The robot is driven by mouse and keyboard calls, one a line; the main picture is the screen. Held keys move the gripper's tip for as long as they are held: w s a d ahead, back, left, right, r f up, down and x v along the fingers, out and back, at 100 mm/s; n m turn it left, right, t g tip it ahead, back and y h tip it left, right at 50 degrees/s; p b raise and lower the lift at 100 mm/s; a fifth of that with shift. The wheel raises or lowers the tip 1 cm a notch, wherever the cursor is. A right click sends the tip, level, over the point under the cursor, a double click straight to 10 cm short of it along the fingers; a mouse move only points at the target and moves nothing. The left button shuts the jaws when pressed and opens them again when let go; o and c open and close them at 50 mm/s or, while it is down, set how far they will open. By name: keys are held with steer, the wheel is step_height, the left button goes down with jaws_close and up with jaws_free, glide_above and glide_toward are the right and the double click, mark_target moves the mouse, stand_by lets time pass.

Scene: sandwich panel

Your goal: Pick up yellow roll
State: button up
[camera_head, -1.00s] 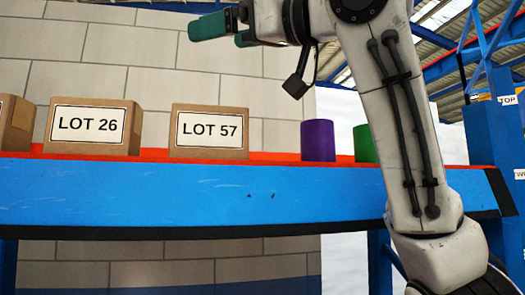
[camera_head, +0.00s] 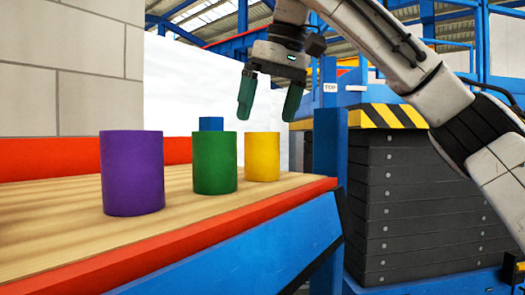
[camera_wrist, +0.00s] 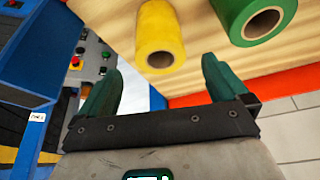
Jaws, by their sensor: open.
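The yellow roll (camera_head: 262,157) stands upright on the wooden shelf top, near its right end in the head view. In the wrist view the yellow roll (camera_wrist: 160,38) shows its hollow end, ahead of and between the fingertips. My gripper (camera_head: 270,98) is open and empty, above the yellow roll in the head view, with its green fingers pointing down. In the wrist view my gripper (camera_wrist: 158,80) has its two fingers spread wide, apart from the roll.
A green roll (camera_head: 215,162) stands close to the left of the yellow one. A purple roll (camera_head: 132,172) is further left, and a blue roll (camera_head: 211,124) is behind. The shelf (camera_head: 200,232) has a red and blue front edge. A black drawer stack (camera_head: 425,200) stands at right.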

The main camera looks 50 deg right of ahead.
mark_target(260, 143)
steer(key=shift+x, duration=3.8)
steer(key=c, duration=1.1)
steer(key=shift+r, duration=0.1)
